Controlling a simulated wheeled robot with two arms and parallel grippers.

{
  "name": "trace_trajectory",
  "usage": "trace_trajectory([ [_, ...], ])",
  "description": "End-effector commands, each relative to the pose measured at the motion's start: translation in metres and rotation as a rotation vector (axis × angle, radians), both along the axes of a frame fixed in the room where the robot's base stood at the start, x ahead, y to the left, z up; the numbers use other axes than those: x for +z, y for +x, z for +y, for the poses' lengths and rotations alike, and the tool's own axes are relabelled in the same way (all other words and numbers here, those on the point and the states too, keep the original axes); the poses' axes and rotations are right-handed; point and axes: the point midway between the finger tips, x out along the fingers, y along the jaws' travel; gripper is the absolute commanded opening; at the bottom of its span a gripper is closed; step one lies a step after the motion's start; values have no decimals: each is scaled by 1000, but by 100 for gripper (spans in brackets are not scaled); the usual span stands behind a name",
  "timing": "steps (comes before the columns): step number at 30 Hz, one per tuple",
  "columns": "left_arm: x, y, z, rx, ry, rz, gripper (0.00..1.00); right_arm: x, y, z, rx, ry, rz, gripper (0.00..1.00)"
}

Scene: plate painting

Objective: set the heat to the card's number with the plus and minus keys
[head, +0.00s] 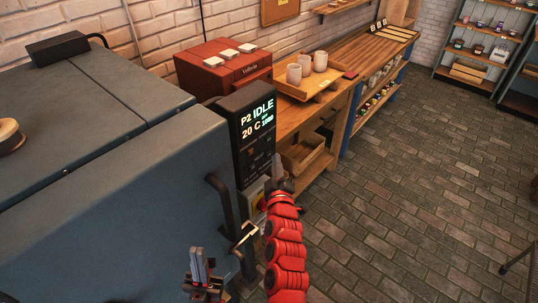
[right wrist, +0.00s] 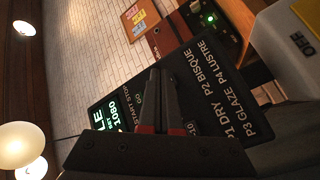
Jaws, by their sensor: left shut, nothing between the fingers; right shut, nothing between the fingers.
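The kiln's dark control panel (head: 254,150) shows "P2 IDLE", "20 C" and a small set value of 1080. In the right wrist view the panel (right wrist: 203,75) appears turned sideways, with START STOP, GO and a P1 to P4 list printed on it. My right gripper (head: 276,166) is shut and empty, in front of the panel's lower part. Its fingers (right wrist: 160,82) hide part of the panel, and the plus and minus keys cannot be made out. My left gripper (head: 200,257) is shut and empty, low beside the kiln front. I cannot identify the card with the number.
The blue-grey kiln (head: 120,180) fills the left, with a black handle (head: 222,200) on its front. Behind the panel are a red box (head: 222,68) and a wooden tray (head: 292,89) with cups.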

Motion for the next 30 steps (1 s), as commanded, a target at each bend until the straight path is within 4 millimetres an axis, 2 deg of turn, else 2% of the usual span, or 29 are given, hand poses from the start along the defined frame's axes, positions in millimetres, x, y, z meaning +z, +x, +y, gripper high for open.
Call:
trace_trajectory([
  [18,3,0,0,0,0,0,0,0,-1,-1,0,0,0,0],
  [30,7,0,0,0,0,0,0,0,4,5,1,0,1,0],
])
